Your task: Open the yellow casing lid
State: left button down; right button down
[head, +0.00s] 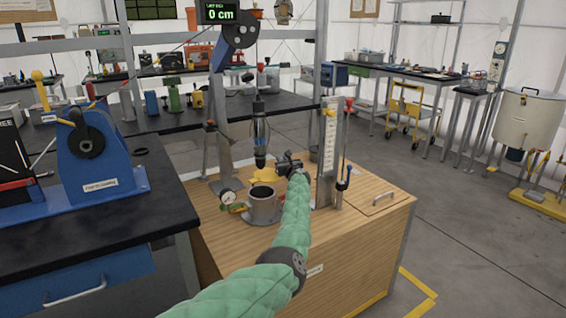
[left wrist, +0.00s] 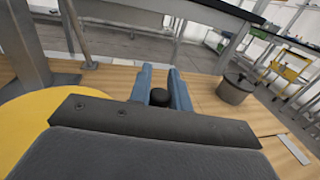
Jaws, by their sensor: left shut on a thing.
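The yellow casing lid (head: 262,176) is on the wooden bench, behind a grey pot and under a hanging dark probe. In the left wrist view a yellow round surface (left wrist: 28,125), likely the same lid, fills the lower left. My left gripper (head: 285,163) is just right of the lid in the head view. Its two blue fingers (left wrist: 161,92) are closed around a small black knob (left wrist: 159,97). I cannot tell whether the knob is joined to the lid, as my gripper body hides what lies below. My right gripper is not in view.
A vertical scale post (head: 329,150) stands close on the right. The hanging probe (head: 261,138) is just above.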

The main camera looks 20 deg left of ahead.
pick_arm(q)
jog(key=c, duration=1.3)
grip_release()
jog(key=shift+d, duration=0.1)
jog(key=shift+s+d, duration=0.4)
jog(key=shift+s, duration=0.1)
jog(key=p+v, duration=0.1)
jog(key=v, duration=0.5)
jog(key=shift+s, duration=0.2)
